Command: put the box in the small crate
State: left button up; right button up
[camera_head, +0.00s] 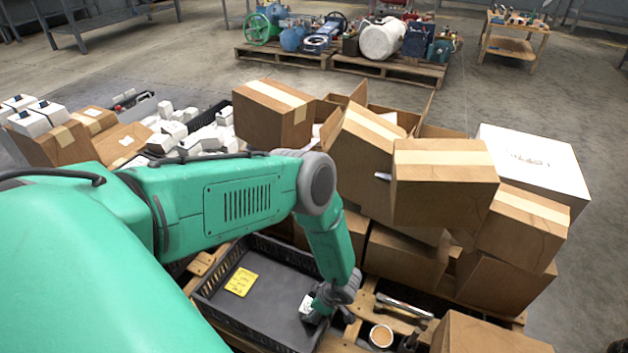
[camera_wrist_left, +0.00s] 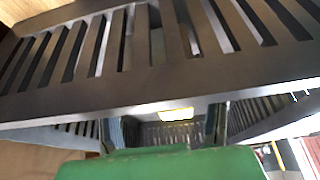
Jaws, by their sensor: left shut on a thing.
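A small black slatted crate (camera_head: 213,277) lies low in front of me, with a yellow note on its floor. My left arm reaches over it, and my left gripper (camera_head: 322,304) is at its right side. The gripper is shut on a small white and dark box (camera_head: 308,309), which shows over the right part of the crate floor; I cannot tell whether it touches the floor. In the left wrist view the crate's slatted wall (camera_wrist_left: 150,50) fills the upper part, and the gripper fingers (camera_wrist_left: 168,130) show below it. My right gripper is out of view.
Brown cartons (camera_head: 445,180) are piled right behind the crate, with a white carton (camera_head: 530,160) at the right. A cup (camera_head: 381,336) and tools stand right of the crate. White boxes (camera_head: 175,130) lie at the left back. Loaded pallets (camera_head: 400,68) stand far off.

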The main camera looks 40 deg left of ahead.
pick_arm(q)
jog(key=o, duration=1.5)
jog(key=shift+d, duration=0.1)
jog(key=shift+r, duration=0.15)
